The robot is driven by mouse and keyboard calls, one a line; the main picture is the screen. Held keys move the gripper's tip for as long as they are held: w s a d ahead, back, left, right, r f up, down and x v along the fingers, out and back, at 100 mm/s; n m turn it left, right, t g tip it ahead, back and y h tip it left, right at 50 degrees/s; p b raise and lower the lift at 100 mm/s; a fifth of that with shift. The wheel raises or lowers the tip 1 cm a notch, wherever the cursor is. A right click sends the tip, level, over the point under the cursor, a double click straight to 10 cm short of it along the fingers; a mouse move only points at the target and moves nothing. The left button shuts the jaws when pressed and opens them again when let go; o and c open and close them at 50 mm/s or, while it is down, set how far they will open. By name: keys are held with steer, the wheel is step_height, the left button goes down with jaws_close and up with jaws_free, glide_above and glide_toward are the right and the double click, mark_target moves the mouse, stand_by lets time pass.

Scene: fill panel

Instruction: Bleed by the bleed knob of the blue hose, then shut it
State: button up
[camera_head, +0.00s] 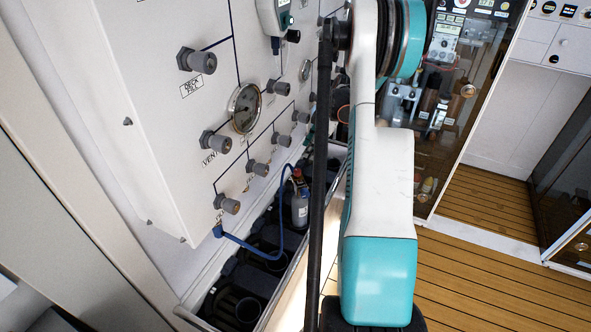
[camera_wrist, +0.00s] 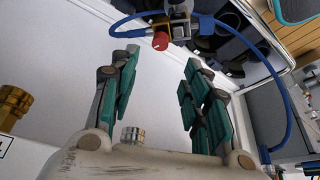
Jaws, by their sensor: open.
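The blue hose (camera_head: 283,206) loops from the bottom of the white panel up to the red-topped fitting (camera_head: 297,174) on a small bottle. In the wrist view the blue hose (camera_wrist: 288,115) curves around the upper right. A red knob (camera_wrist: 160,41), seemingly the bleed knob, sits on a brass-coloured fitting beside the hose. My gripper (camera_wrist: 160,63) is open and empty. Its teal-padded fingers stand apart, and the red knob appears between and beyond their tips, with no visible contact. Whether the knob is open or shut cannot be told. My gripper is not discernible in the head view.
The white panel (camera_head: 140,90) carries several grey knobs and a round gauge (camera_head: 244,108). Dark cylinders stand in a trough (camera_head: 237,305) below it. My arm covers the middle of the head view. The wooden floor (camera_head: 490,290) at right is clear.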

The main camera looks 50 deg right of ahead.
mark_target(297, 171)
steer(key=b+x, duration=0.3)
steer(key=x, duration=0.8)
steer(key=shift+f, duration=0.25)
jaws_close()
